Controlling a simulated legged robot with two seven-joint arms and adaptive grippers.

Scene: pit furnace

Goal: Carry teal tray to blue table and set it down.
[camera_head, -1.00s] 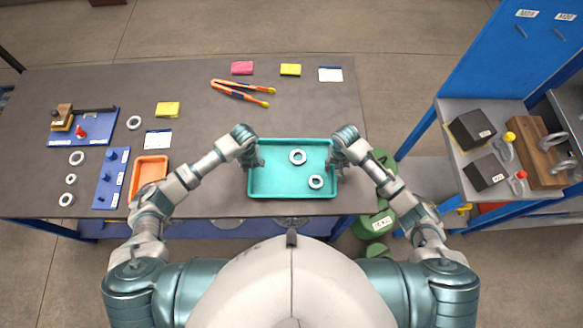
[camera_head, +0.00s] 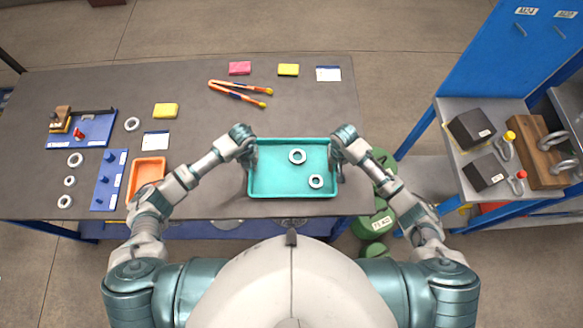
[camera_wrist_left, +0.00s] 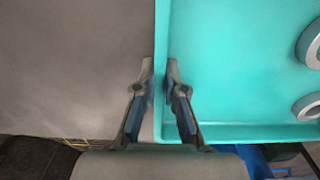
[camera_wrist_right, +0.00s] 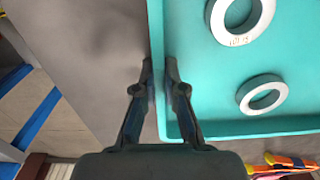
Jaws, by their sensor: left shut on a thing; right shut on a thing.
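The teal tray (camera_head: 262,191) is at the front right of the grey-topped table (camera_head: 225,125), near its front edge. Two grey rings (camera_head: 297,156) (camera_head: 316,181) lie inside it. My left gripper (camera_head: 250,163) is shut on the tray's left wall, and the left wrist view shows the rim between its fingers (camera_wrist_left: 160,85). My right gripper (camera_head: 336,163) is shut on the right wall, with the rim between its fingers in the right wrist view (camera_wrist_right: 159,80). The tray looks level. I cannot tell whether it touches the tabletop. The table's frame is blue.
An orange tray (camera_head: 147,172), blue fixtures (camera_head: 109,179) and loose rings are at the table's left. Orange tongs (camera_head: 240,93) and colored blocks (camera_head: 288,70) lie behind the tray. A blue-framed stand (camera_head: 460,165) with dark boxes (camera_head: 470,129) is at the right. Green weights (camera_head: 376,222) are below.

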